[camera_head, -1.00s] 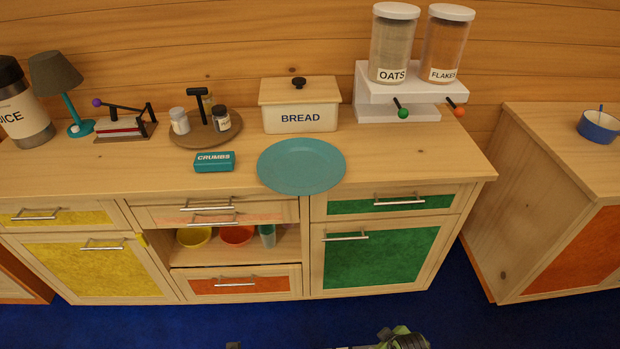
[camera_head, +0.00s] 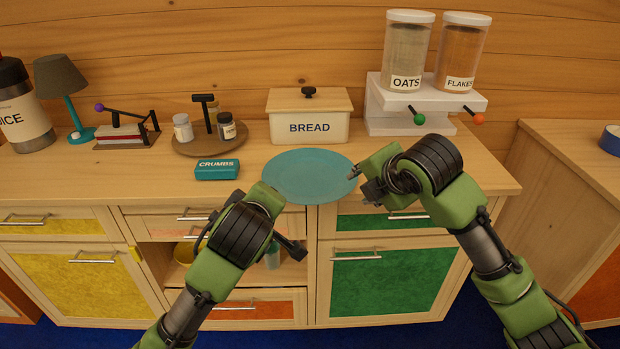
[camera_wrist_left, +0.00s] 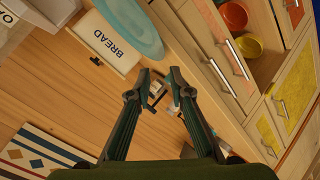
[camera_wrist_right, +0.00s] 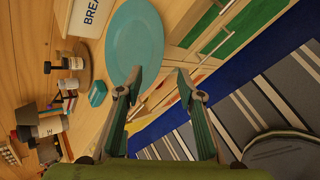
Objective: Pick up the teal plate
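The teal plate (camera_head: 308,177) lies flat on the counter near its front edge, in front of the bread box. My right gripper (camera_head: 362,184) is at the plate's right rim, open. In the right wrist view the gripper (camera_wrist_right: 161,74) has parted fingers with nothing between them, and one fingertip overlaps the lower rim of the plate (camera_wrist_right: 130,38); I cannot tell whether it touches. My left gripper (camera_head: 284,222) is in front of the plate's left side. In the left wrist view it (camera_wrist_left: 159,74) is open and empty, and the plate (camera_wrist_left: 130,24) is beyond its fingers.
The bread box (camera_head: 309,118) stands behind the plate, and the teal crumbs box (camera_head: 217,169) lies to its left. A white dispenser stand (camera_head: 425,95) is at the back right. A round tray (camera_head: 209,142) with shakers is further left. Drawer handles (camera_head: 357,256) stick out below the counter.

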